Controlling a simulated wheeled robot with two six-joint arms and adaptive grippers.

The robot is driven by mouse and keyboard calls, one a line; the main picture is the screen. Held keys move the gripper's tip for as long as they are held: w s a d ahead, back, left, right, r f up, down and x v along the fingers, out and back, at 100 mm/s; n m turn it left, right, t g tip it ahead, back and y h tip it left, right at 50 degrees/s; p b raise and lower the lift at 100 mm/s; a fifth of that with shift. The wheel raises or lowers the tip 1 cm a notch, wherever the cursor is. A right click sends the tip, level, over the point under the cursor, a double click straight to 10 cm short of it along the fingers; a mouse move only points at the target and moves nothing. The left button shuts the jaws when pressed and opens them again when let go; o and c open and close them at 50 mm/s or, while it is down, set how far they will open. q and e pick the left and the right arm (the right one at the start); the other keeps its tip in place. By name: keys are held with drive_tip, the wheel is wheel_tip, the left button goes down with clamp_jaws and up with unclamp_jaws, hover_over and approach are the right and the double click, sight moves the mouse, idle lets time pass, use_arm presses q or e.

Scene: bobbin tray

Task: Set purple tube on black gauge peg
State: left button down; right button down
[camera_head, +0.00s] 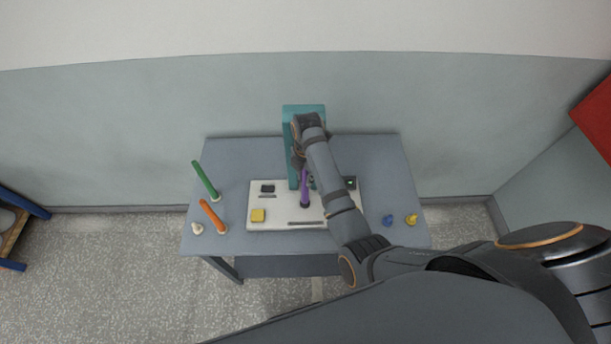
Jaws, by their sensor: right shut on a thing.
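The purple tube (305,184) stands about upright over the middle of the white board (277,220). A dark round piece, likely the black gauge peg (305,204), shows right at its lower end. I cannot tell whether the tube is around the peg or only in front of or above it. My right gripper (300,165) is shut on the purple tube near its top; my arm and wrist partly hide the fingers. My left gripper is not in view.
A teal upright panel (290,112) stands behind my wrist. Small blue (388,220) and yellow (412,219) pieces lie right.

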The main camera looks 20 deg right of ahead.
drive_tip(key=shift+f, duration=0.85)
drive_tip(key=c, duration=1.1)
unclamp_jaws()
drive_tip(key=shift+c, duration=0.2)
drive_tip(key=shift+r, duration=0.3)
wheel_tip(320, 180, up, 7)
drive_tip(key=shift+f, duration=0.1)
